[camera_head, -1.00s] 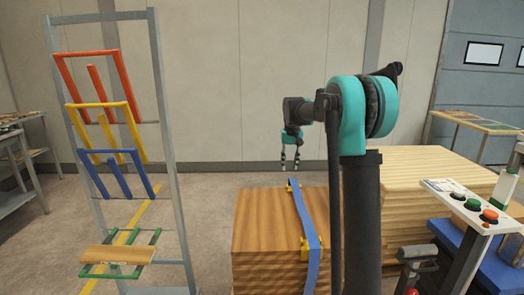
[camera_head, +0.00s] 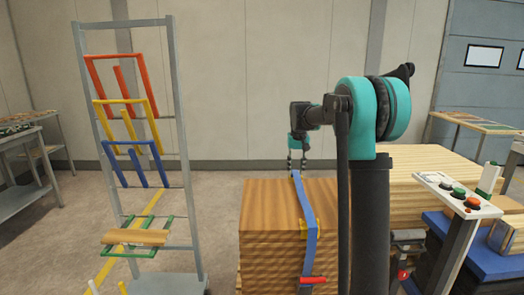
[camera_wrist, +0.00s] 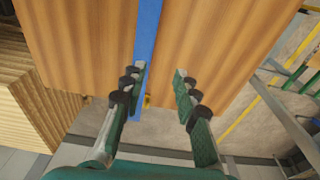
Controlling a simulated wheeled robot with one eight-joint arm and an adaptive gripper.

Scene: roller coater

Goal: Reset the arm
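My gripper (camera_head: 297,164) hangs from my raised teal and black arm, above the far edge of a stack of brown boards (camera_head: 268,212). In the wrist view my gripper (camera_wrist: 160,80) has its two fingers apart with nothing held between them. A blue strap (camera_head: 309,225) runs over the stack, and it also shows in the wrist view (camera_wrist: 146,40) beyond the left finger. A yellow corner piece (camera_head: 313,228) sits under the strap. A red handle (camera_head: 313,281) lies across the strap low on the stack's near side.
A grey rack (camera_head: 182,150) with red, yellow, blue and green brackets stands at left; the green one holds a board (camera_head: 136,237). A pale wood stack (camera_head: 430,165) and a control panel (camera_head: 457,194) with buttons stand at right. Open floor (camera_head: 215,215) lies between rack and brown stack.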

